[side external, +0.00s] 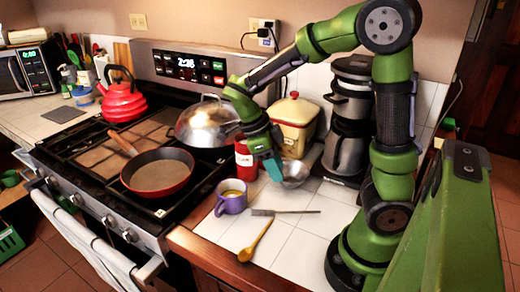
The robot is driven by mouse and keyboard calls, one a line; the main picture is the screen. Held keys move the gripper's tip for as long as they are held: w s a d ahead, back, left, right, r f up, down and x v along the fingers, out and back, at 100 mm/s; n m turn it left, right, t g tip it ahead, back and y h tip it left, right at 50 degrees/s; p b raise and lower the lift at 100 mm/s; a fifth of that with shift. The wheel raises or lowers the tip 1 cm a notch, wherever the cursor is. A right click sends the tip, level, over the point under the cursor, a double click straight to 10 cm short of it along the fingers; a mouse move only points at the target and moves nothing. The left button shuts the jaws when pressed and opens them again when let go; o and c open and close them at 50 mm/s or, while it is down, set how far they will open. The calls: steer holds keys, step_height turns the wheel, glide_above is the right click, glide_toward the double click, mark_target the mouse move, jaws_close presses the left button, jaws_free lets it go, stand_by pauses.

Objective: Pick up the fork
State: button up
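A thin grey metal utensil (285,212), which looks like the fork, lies flat on the white tiled counter (290,260). Its wider end points left, towards the purple mug; fine detail is too small to make out. My gripper (273,170) hangs above and behind it, over the back of the counter. Its teal fingertip part points down, near a metal bowl and a red can. The gripper is apart from the fork. The gap between its fingers is not clear from this side.
A wooden spoon (255,242) lies in front of the fork. A purple mug (231,197) stands at its left. A metal bowl (294,174), red can (245,160) and cream canister (295,125) are behind. The stove with a red pan (158,172) is left. Front tiles are clear.

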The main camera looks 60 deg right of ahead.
glide_toward(297, 212)
steer(key=shift+a+x, duration=0.2)
steer(key=shift+x, duration=3.75)
steer(key=shift+d, duration=0.15)
jaws_close()
